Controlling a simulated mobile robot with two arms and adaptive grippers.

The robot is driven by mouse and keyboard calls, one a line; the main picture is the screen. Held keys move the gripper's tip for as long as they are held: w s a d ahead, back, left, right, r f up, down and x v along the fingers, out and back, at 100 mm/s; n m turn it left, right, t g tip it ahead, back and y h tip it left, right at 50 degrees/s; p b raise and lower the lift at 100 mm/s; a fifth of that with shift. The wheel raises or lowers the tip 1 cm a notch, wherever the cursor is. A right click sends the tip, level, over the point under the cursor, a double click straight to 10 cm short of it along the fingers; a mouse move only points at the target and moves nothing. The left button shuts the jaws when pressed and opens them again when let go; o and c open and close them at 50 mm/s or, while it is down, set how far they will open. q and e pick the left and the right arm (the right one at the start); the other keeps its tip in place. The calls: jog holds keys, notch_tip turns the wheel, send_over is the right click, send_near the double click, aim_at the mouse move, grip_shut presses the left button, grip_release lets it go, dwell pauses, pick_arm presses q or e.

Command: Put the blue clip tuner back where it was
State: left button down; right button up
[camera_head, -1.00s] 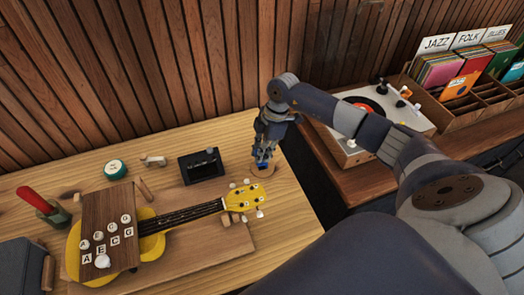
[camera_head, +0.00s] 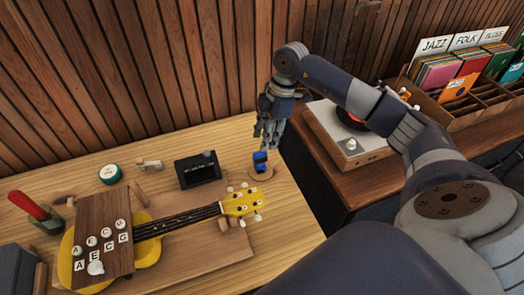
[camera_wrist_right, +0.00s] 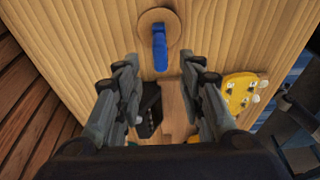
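The blue clip tuner (camera_head: 260,161) stands on a round wooden disc (camera_head: 263,173) near the right end of the workbench. The tuner also shows in the right wrist view (camera_wrist_right: 160,46), on the disc (camera_wrist_right: 174,22). My right gripper (camera_head: 268,142) is just above and beside the tuner in the head view. In the right wrist view its fingers (camera_wrist_right: 164,92) are spread apart with nothing between them, clear of the tuner. My left gripper is not in view.
A yellow ukulele (camera_head: 150,240) lies on a wooden board left of the disc. A black box-shaped device (camera_head: 198,170) and a green-topped round tin (camera_head: 110,174) stand behind it. A record player (camera_head: 345,140) sits on the lower counter to the right.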

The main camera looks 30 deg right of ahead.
jog(key=shift+b+v, duration=0.3)
jog(key=shift+v, duration=1.7)
jog(key=shift+s+f, duration=0.1)
